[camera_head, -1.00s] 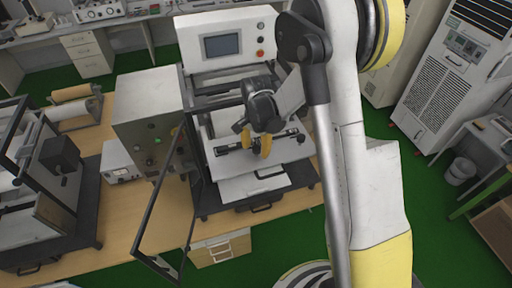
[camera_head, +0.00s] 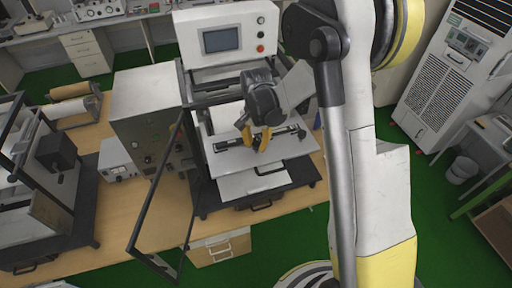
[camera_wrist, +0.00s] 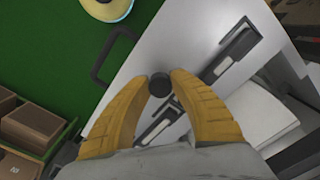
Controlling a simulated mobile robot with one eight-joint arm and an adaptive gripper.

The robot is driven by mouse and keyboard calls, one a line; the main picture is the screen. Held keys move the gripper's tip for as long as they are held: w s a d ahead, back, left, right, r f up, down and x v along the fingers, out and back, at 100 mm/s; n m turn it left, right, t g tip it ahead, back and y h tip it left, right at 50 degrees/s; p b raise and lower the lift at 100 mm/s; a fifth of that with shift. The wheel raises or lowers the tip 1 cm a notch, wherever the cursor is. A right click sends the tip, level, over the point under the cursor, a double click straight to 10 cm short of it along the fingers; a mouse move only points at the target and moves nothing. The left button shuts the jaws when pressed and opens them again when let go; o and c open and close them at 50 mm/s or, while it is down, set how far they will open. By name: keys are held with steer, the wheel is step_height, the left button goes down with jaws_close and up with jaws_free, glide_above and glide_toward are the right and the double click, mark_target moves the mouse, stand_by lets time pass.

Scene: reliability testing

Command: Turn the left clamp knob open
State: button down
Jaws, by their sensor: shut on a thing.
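My gripper (camera_head: 256,142) is over the dark clamp bar (camera_head: 290,131) inside the open test machine (camera_head: 222,44). Its two yellow fingers point down. In the wrist view a small round black knob (camera_wrist: 159,85) sits between the fingertips, and the gripper is shut on it. The clamp bar (camera_wrist: 235,50) runs diagonally behind the fingers in that view. In the head view the fingers hide the knob, and its turned angle cannot be told.
A black-framed door (camera_head: 140,212) stands open at the left of the machine. A control box (camera_head: 150,112) stands beside it. A pale plate (camera_head: 252,182) with a dark handle lies in front of the bar. A second machine (camera_head: 45,190) is at far left.

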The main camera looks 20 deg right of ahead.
steer(key=n+b, duration=0.1)
steer(key=b, duration=0.1)
steer(key=n+b, duration=0.2)
steer(key=shift+f+n, duration=0.3)
steer(key=n+b, duration=0.3)
steer(key=n, duration=0.1)
steer(key=shift+d+r+n+b, duration=0.1)
steer(key=shift+d+n+b, duration=0.05)
steer(key=shift+n+b, duration=0.2)
steer(key=n+b, duration=0.2)
steer(key=n, duration=0.2)
steer(key=shift+b, duration=0.35)
steer(key=shift+r+n+b, duration=0.15)
steer(key=shift+n+b, duration=0.55)
steer(key=shift+n, duration=1.35)
steer(key=c, duration=1.1)
jaws_free()
